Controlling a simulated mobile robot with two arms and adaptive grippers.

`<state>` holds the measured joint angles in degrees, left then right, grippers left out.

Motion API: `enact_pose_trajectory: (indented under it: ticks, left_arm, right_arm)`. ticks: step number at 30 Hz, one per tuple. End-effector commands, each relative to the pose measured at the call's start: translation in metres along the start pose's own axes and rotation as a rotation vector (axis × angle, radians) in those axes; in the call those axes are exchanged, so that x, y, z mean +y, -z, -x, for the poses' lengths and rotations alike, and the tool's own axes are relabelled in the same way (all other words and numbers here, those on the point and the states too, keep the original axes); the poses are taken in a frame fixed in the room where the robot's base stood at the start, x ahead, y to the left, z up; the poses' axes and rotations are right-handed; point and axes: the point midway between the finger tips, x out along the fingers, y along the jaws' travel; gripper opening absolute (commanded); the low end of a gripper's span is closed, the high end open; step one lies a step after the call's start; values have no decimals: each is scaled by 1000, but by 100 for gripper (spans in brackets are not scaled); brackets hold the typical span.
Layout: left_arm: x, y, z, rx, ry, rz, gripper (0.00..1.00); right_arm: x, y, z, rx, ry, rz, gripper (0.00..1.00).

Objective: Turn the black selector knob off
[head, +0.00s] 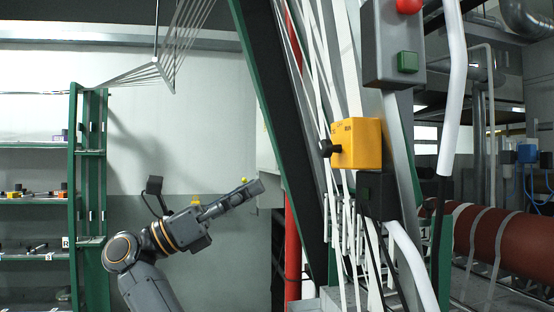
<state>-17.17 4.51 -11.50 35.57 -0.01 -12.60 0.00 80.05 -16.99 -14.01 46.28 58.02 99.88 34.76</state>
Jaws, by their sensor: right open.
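The black selector knob (329,148) sticks out from the left face of a yellow box (362,144), near the middle of the head view.
Above the yellow box is a grey control box (391,60) with a red button (409,5) and a green button (407,62). White webbing strands and a slanted green-edged frame (262,90) stand behind the knob. A shelf rack (91,150) stands at left.

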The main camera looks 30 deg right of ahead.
Motion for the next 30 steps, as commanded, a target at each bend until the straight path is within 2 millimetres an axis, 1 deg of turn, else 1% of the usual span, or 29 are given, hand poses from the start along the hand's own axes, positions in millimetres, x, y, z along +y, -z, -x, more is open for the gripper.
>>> enact_pose_trajectory:
  ticks: [1, 3, 5, 8, 11, 21, 24, 27, 30]
  left_arm:
    - [0, 0, -2, 0, 0, 0, 0]
    - [0, 0, -2, 0, 0, 0, 0]
    - [0, 0, -1, 0, 0, 0, 0]
    - [0, 0, 0, 0, 0, 0, 0]
    - [0, 0, 3, 0, 0, 0, 0]
    - [-1, 1, 20, -1, 1, 0, 0]
    - [-1, 1, 24, -1, 1, 0, 0]
    - [-1, 2, 28, -1, 1, 0, 0]
    - [-1, 2, 29, -2, 1, 1, 0]
  right_arm:
    - [-11, -5, -5, 45, 12, -38, 54]
    - [-19, -7, -10, 83, 23, -67, 54]
    - [-22, -8, -13, 99, 27, -78, 54]
    - [-23, -7, -22, 104, 30, -81, 54]
    - [-23, -6, -36, 102, 31, -80, 54]
    - [-25, -1, -108, 99, 32, -78, 54]
    - [-25, 1, -125, 97, 30, -78, 54]
    - [-25, 3, -137, 97, 30, -78, 54]
    - [-25, 4, -145, 97, 29, -76, 54]
